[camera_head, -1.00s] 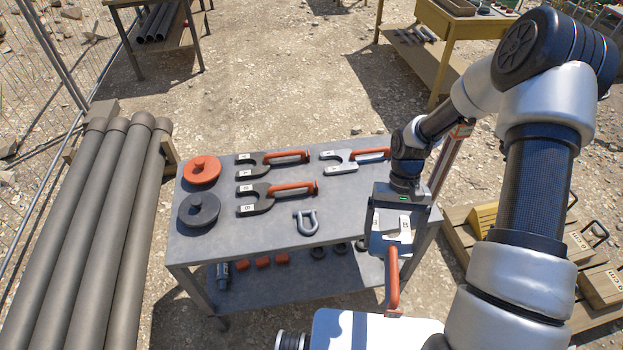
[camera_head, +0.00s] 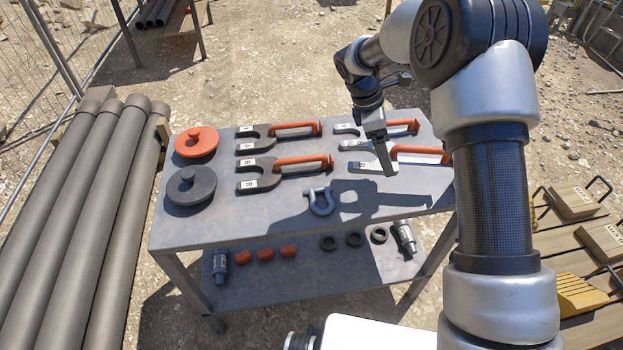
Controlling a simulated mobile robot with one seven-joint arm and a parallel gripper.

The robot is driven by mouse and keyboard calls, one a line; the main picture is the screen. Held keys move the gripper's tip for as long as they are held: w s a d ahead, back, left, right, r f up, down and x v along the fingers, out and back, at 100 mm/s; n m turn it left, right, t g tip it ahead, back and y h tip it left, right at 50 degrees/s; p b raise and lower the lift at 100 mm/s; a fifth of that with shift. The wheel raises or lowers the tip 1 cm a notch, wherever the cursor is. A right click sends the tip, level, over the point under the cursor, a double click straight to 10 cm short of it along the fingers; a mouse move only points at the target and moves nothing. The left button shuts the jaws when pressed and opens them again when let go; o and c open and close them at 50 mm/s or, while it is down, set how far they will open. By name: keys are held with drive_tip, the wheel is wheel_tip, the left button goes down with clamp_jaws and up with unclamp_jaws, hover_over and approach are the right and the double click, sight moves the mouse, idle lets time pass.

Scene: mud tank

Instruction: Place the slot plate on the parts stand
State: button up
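The parts stand (camera_head: 225,232) is a grey metal table with a lower shelf. A silver slot plate (camera_head: 357,168) with a fork end, a white label and a red handle lies flat on the right part of its top. A second silver slot plate (camera_head: 345,129) with a red handle lies just behind it. Two dark slot plates with red handles lie to the left, a rear one (camera_head: 255,147) and a front one (camera_head: 262,183). My gripper (camera_head: 387,168) points down at the front silver plate, its tip over or against it. I see it edge-on, so its opening and any contact are hidden.
A red disc (camera_head: 197,142) and a dark disc (camera_head: 191,186) lie on the top's left end, a shackle (camera_head: 320,201) near its front edge. The lower shelf (camera_head: 305,277) holds small parts. Grey pipes (camera_head: 75,220) lie left; wooden blocks (camera_head: 575,199) lie right.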

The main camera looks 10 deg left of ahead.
drive_tip(key=a+f+n+b, duration=0.1)
drive_tip(key=f, duration=0.2)
drive_tip(key=w+f+n+b, duration=0.1)
drive_tip(key=f+b, duration=0.1)
drive_tip(key=f, duration=0.1)
drive_tip(key=w+a+f+n+t+b, duration=0.1)
drive_tip(key=f, duration=0.2)
drive_tip(key=shift+a+f, duration=0.1)
drive_tip(key=shift+a, duration=0.25)
